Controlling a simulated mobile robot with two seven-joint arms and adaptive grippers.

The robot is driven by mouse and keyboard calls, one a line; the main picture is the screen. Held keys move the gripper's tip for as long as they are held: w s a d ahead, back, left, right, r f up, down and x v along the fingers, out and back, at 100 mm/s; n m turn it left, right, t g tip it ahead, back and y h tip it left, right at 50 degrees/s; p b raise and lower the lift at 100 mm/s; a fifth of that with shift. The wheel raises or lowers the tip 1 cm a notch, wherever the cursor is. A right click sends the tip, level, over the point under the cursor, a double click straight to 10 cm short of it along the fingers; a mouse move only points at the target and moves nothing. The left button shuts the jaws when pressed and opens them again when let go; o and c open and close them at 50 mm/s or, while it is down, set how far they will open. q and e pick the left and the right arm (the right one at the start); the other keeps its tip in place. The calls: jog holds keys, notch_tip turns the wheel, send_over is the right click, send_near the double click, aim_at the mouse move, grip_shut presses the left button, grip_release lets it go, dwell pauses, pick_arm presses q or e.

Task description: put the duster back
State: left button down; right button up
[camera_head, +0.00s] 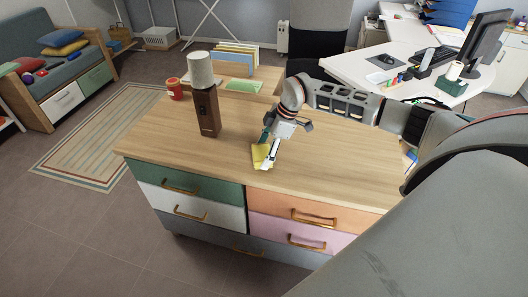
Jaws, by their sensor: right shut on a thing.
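A yellow, flat, cloth-like piece (261,156), which I take to be the duster, is at the fingertips of my right gripper (268,155), over the wooden top of the chest of drawers (165,138). The right gripper is shut on it and points down, its arm coming in from the right. The fingers hide part of the yellow piece, and I cannot tell whether it touches the wood. My left gripper is not in view.
A tall brown block (207,113) with a pale rough cylinder on top stands left of the gripper. A red jar (175,89) stands behind it. A file rack (238,58) and a green pad (244,86) are at the back. The front of the top is clear.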

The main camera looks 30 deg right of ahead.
jog(key=shift+f, duration=0.2)
jog(key=o, duration=1)
jog(key=shift+r, duration=0.1)
